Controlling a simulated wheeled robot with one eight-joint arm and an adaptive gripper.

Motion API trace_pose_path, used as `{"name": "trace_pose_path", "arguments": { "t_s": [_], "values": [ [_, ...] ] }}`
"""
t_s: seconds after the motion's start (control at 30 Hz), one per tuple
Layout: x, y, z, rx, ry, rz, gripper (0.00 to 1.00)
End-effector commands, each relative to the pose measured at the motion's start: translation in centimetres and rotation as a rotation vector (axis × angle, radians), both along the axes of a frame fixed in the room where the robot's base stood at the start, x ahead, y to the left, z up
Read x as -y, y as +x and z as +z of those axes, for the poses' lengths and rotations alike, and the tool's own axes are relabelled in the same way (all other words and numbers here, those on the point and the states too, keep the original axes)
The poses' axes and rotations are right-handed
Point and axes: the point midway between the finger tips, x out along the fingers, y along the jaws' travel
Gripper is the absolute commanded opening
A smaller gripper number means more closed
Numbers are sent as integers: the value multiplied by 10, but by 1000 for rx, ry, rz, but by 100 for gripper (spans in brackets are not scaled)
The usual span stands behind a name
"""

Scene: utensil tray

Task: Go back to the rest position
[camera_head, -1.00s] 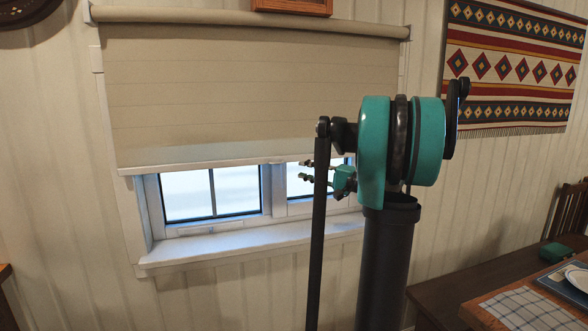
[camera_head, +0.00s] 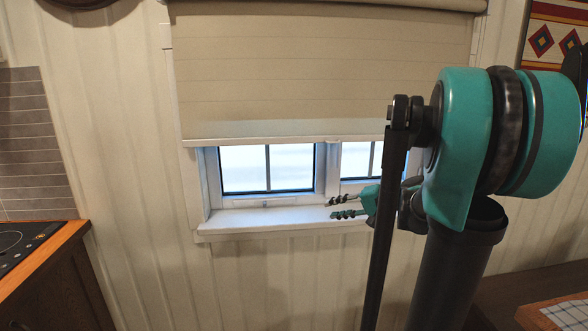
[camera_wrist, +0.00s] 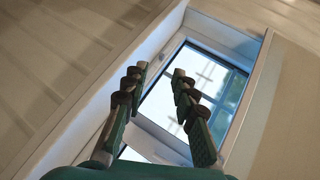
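My gripper (camera_head: 333,207) shows in the head view in front of the window sill, partly behind my own arm, with its two dark fingers pointing left. In the wrist view, my gripper (camera_wrist: 159,71) has its fingers apart with a clear gap between the tips. Nothing is held between them. The window (camera_wrist: 205,75) is behind the fingers in that view. No object of the task other than my arm shows.
The window (camera_head: 265,168) with a lowered blind (camera_head: 320,75) is ahead, above a white sill (camera_head: 260,218). A wooden counter (camera_head: 45,250) with a black cooktop (camera_head: 25,240) stands at the left. A table edge with a checked cloth (camera_head: 570,312) is at the lower right.

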Motion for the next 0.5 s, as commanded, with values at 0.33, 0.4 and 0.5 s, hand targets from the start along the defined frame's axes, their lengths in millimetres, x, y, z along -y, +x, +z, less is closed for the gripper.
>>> {"name": "trace_pose_path", "arguments": {
  "t_s": [0.33, 0.4, 0.5],
  "values": [
    [-12, -148, -158, -128, -698, 138, 27],
    [-1, -169, -176, -124, -821, 158, 27],
    [16, -191, -193, -112, -959, 179, 27]
  ]
}}
